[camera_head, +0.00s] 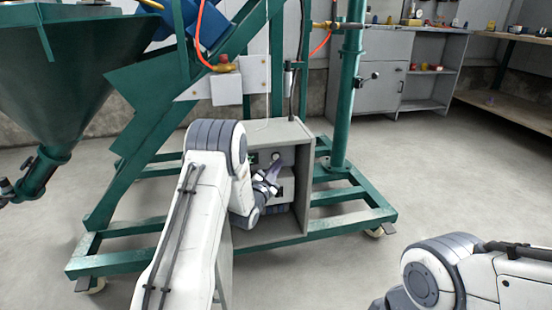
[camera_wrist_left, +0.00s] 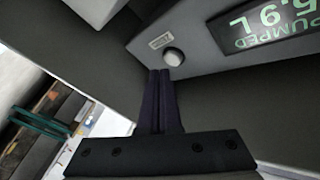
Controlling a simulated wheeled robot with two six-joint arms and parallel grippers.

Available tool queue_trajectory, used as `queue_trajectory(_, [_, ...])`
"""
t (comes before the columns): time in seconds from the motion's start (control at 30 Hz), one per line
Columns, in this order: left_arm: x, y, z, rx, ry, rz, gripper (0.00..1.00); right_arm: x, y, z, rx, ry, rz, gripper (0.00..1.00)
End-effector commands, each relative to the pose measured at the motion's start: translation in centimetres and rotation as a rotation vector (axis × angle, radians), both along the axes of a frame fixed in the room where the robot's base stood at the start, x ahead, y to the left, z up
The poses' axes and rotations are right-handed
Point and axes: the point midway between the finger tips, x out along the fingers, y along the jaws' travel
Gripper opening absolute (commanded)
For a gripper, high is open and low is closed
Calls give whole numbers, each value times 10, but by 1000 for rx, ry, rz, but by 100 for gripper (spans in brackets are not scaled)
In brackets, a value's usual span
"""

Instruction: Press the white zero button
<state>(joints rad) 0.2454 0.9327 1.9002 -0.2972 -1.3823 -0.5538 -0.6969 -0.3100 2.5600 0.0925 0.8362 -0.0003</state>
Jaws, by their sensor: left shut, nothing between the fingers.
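The white zero button (camera_wrist_left: 173,57) is a round white knob on a grey panel in the left wrist view. It sits beside a small label and a display reading "PUMPED 5.9 L". My left gripper (camera_wrist_left: 161,72) is shut and empty, with its dark fingertips just below the button in that view. Whether the tips touch it cannot be told. In the head view my left gripper (camera_head: 270,174) reaches into the open grey cabinet (camera_head: 305,180), in front of the control box (camera_head: 284,183). A round pale knob (camera_head: 276,156) shows above the fingers. My right gripper is out of view.
The cabinet stands on a green wheeled frame (camera_head: 350,198), with green posts and a large hopper (camera_head: 50,80) at left. The cabinet's side walls are close around my left gripper. Grey cupboards (camera_head: 385,70) and a workbench (camera_head: 510,105) stand behind; the right floor is clear.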

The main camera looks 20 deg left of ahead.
Motion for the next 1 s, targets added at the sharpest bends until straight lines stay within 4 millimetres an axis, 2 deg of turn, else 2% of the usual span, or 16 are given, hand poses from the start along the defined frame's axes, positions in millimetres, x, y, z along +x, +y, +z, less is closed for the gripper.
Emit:
queue_trajectory(0.67, [0,0,0,0,0,0,0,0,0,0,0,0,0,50])
queue_trajectory(1.0, [7,5,0,1,0,0,0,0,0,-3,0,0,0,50])
